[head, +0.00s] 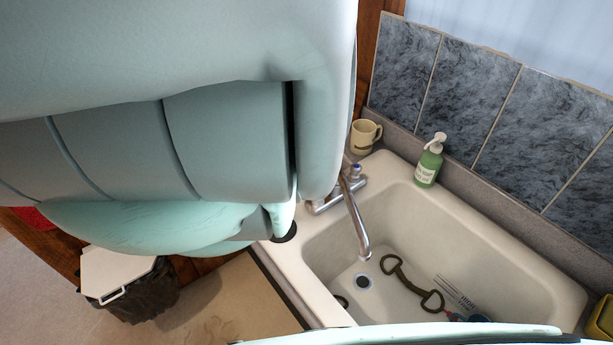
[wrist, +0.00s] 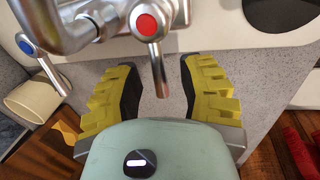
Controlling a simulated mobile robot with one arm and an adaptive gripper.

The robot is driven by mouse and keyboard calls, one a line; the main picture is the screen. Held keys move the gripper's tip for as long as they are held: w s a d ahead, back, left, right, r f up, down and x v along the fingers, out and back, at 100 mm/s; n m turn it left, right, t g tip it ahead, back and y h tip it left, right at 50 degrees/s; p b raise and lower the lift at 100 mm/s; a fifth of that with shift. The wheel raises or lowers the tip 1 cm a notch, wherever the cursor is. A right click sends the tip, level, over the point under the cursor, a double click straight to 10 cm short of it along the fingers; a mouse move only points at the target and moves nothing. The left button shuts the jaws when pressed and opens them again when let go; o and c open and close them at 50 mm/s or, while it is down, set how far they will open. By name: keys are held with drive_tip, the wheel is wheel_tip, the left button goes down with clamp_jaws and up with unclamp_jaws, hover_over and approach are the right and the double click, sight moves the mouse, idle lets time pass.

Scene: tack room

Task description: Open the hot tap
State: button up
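The hot tap (wrist: 147,26) is a chrome handle with a red cap, and its lever points down in the wrist view. My gripper (wrist: 158,68) has two yellow ribbed fingers, spread apart. The lever's end lies between them in this view, with a visible gap on each side. The cold tap (wrist: 26,45), with a blue cap, is at the left. In the head view the chrome mixer spout (head: 356,222) reaches over the sink; my arm hides the gripper and the hot tap there.
The white sink (head: 475,235) holds a metal bit (head: 408,282) and other items. A green soap bottle (head: 429,162) and a cream mug (head: 364,136) stand behind it. A tiled wall (head: 470,95) rises at the back. A bin (head: 128,285) is below left.

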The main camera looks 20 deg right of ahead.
clamp_jaws()
drive_tip(key=shift+a+n, duration=0.15)
drive_tip(key=shift+n, duration=0.15)
drive_tip(key=shift+s+a+n+t+p, duration=0.15)
drive_tip(key=shift+a+n+p, duration=0.05)
drive_tip(key=shift+n+p, duration=0.4)
drive_tip(key=shift+s+a+n+t+p, duration=0.15)
drive_tip(key=shift+a+n+p, duration=0.05)
drive_tip(key=shift+n+p, duration=0.4)
drive_tip(key=shift+s+a+n+y+p, duration=0.15)
drive_tip(key=shift+s+a+n+p, duration=0.15)
drive_tip(key=shift+n, duration=0.5)
drive_tip(key=shift+s+a+n+y+p, duration=0.15)
drive_tip(key=shift+n+p, duration=0.25)
drive_tip(key=shift+n, duration=0.4)
drive_tip(key=shift+o, duration=0.6)
unclamp_jaws()
drive_tip(key=shift+r, duration=0.15)
